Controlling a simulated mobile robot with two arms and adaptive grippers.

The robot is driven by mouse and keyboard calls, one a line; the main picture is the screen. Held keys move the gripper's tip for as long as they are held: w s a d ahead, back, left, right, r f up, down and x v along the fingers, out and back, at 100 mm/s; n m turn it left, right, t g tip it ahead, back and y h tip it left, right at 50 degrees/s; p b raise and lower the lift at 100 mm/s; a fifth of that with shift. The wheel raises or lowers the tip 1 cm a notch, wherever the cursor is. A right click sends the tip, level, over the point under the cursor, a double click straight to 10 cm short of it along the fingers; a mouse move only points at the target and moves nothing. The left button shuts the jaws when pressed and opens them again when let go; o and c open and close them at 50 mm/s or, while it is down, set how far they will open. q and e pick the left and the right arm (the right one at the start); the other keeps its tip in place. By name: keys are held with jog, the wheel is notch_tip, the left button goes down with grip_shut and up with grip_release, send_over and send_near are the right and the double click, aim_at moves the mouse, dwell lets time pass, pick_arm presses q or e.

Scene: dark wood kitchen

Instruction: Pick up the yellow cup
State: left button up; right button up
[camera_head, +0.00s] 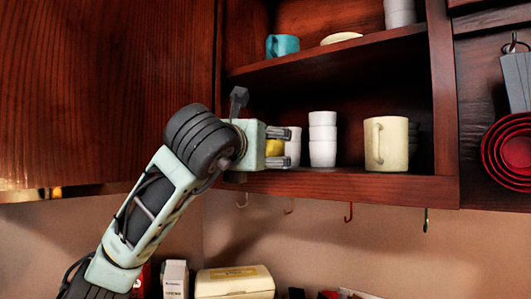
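The yellow cup (275,147) is on the lower shelf of the open cabinet, at its left end. Only a small yellow part of it shows, between the fingers of my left gripper (279,147). The gripper reaches in from the left, its fingers pointing right, one above and one below the yellow patch in the picture. The fingers are apart, but whether they touch or press on the cup cannot be seen. The rest of the cup is hidden by the gripper. My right gripper is not in view.
White cups (322,139) stand stacked right of the gripper, with another white cup (293,150) close to the fingertips. A large cream mug (386,144) stands further right. The upper shelf holds a teal mug (282,45). The cabinet's left panel (105,90) is near my arm. Hooks hang below.

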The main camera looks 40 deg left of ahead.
aim_at(274, 148)
pick_arm(q)
jog(key=shift+w+a, duration=0.2)
jog(key=shift+w, duration=0.2)
jog(key=p+x, duration=0.3)
jog(key=x, duration=0.2)
jog(key=shift+w+a, duration=0.15)
jog(key=shift+w, duration=0.1)
jog(key=shift+w+a, duration=0.1)
jog(key=shift+w, duration=0.1)
jog(key=shift+f, duration=0.1)
jog(key=c, duration=1.4)
